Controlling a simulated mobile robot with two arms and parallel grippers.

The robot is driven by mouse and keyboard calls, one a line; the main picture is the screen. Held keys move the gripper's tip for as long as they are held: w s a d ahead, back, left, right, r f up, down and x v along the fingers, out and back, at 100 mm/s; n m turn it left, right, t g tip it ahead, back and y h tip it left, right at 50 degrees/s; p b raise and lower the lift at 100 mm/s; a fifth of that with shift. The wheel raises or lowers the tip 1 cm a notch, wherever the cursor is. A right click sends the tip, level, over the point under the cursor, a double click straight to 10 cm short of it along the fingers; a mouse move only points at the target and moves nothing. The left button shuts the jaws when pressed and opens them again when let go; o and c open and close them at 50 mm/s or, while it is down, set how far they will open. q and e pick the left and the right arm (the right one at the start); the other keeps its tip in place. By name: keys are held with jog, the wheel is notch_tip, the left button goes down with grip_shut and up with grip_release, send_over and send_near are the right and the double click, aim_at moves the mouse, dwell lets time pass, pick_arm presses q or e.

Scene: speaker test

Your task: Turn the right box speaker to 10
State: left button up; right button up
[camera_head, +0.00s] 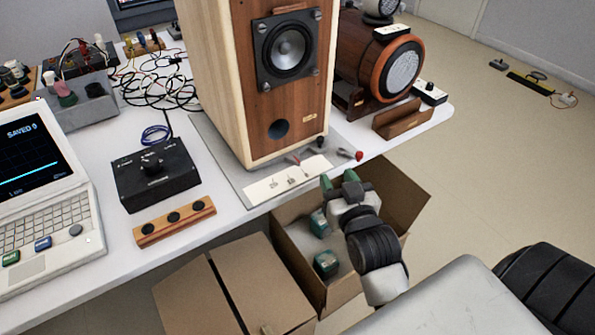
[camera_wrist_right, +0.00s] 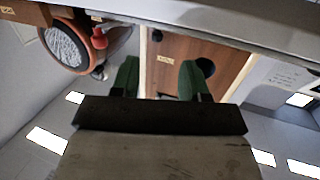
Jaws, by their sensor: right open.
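A tall wooden box speaker (camera_head: 275,90) stands upright on a grey plate on the table, its driver and dark round port facing front. In the right wrist view its wooden front (camera_wrist_right: 185,48) shows upside down beyond the fingers. My right gripper (camera_head: 338,180) is open and empty, just off the table's front edge, below and in front of the speaker. Its two green fingers (camera_wrist_right: 159,80) are apart in the right wrist view and appear to touch nothing. My left gripper is not in view.
An open cardboard box (camera_head: 295,235) with green-topped items lies under my right gripper. A round wooden speaker (camera_head: 375,60) stands behind to the right. Red and black plugs (camera_head: 340,153) lie by the speaker's base. A laptop (camera_head: 45,215) and loose cables (camera_head: 155,80) occupy the left.

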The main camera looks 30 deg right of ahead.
aim_at(322, 141)
jog(key=shift+t, duration=0.3)
jog(key=x, duration=0.6)
jog(key=r+b+x, duration=0.1)
jog(key=x, duration=0.2)
jog(key=shift+w+d+r, duration=0.1)
jog(key=shift+w+d, duration=0.05)
jog(key=shift+w, duration=0.15)
jog(key=shift+w+d, duration=0.1)
jog(key=shift+w, duration=0.3)
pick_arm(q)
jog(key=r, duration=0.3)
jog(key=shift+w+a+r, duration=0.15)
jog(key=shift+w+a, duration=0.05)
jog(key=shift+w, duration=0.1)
pick_arm(e)
grip_shut()
